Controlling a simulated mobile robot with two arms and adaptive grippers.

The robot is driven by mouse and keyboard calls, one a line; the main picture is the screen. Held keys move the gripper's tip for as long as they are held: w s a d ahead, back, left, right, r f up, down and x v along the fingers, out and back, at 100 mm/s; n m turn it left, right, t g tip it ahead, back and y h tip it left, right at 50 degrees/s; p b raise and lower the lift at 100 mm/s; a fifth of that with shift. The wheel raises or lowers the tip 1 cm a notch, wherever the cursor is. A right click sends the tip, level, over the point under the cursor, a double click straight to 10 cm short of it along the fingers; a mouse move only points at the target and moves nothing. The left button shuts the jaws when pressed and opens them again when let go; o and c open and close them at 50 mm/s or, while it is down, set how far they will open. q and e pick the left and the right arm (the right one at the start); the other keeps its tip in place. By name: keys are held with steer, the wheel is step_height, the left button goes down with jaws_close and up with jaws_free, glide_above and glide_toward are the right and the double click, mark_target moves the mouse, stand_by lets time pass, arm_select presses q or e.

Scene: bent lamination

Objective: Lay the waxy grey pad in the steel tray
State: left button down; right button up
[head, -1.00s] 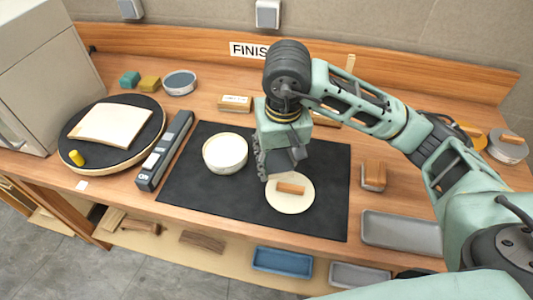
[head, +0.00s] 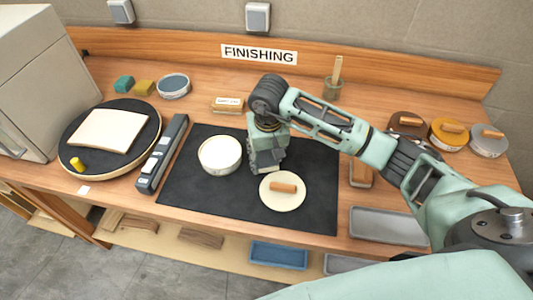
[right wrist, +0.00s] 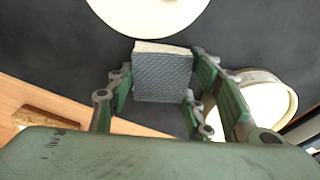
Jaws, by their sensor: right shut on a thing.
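My right gripper (head: 267,165) is over the black mat, between the white bowl and the round cream lid. In the right wrist view its fingers (right wrist: 163,90) are shut on a grey textured pad (right wrist: 163,77) with a pale layer along its far edge. In the head view the pad is hard to make out behind the gripper. A grey metal tray (head: 390,227), which looks like the steel tray, lies empty at the right front of the bench, right of the mat. My left gripper is not in view.
The white bowl (head: 220,154) and the cream lid with a wooden handle (head: 283,201) stand on the mat (head: 200,188). A wood-topped block (head: 361,173) stands behind the tray. Several round tins (head: 447,132) are at the back right. A blue tray (head: 278,255) is on the lower shelf.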

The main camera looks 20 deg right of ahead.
steer(key=shift+f+b, duration=0.2)
steer(key=shift+b, duration=0.15)
steer(key=o, duration=1.1)
steer(key=shift+r, duration=0.1)
